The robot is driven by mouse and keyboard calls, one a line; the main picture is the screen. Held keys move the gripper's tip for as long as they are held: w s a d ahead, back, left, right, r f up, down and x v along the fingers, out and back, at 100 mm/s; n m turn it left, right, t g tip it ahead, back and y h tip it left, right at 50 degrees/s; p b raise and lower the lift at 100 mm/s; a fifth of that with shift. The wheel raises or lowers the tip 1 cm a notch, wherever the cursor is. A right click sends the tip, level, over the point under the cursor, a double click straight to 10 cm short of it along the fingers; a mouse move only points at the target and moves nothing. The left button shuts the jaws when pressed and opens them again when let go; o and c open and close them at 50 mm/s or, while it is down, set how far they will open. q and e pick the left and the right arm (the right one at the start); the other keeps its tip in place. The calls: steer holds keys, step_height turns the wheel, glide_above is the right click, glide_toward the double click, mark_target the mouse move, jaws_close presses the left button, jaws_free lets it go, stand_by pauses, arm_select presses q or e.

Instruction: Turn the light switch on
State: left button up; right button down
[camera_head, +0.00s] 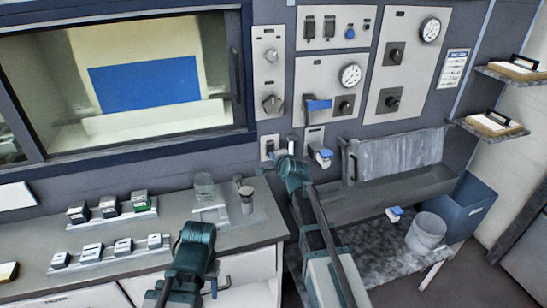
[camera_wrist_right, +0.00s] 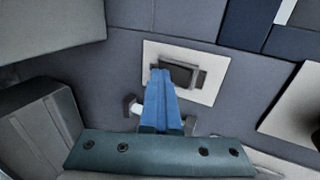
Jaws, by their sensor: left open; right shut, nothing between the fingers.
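A light switch, a pale square plate (camera_wrist_right: 207,87) with a dark rocker (camera_wrist_right: 185,74), is on the grey wall in the right wrist view. In the head view a small pale plate with a dark switch (camera_head: 268,147) is on the wall below the window's right end. My right gripper (camera_wrist_right: 158,74) is shut and empty; its blue fingertips overlap the rocker's left part, and I cannot tell if they touch. In the head view its teal hand (camera_head: 291,163) is just right of that plate, fingers hidden. My left gripper (camera_head: 196,236) is open over the counter's front, fingertips mostly hidden.
Control panels (camera_head: 328,85) with knobs and gauges cover the wall above. The counter (camera_head: 215,237) holds several small boxes (camera_head: 108,206), a glass beaker (camera_head: 204,186) and a cup (camera_head: 246,200). A grey trough (camera_head: 385,192), a bucket (camera_head: 426,232) and a blue bin (camera_head: 470,208) are at right.

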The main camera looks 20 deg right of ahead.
steer(key=shift+w+r+p, duration=0.1)
steer(key=shift+r+p, duration=0.65)
steer(key=shift+r, duration=0.15)
steer(key=f+p+v, duration=0.1)
steer(key=p+v, duration=0.3)
steer(key=v, duration=1)
steer(key=shift+s, duration=0.25)
steer(key=shift+f, duration=0.2)
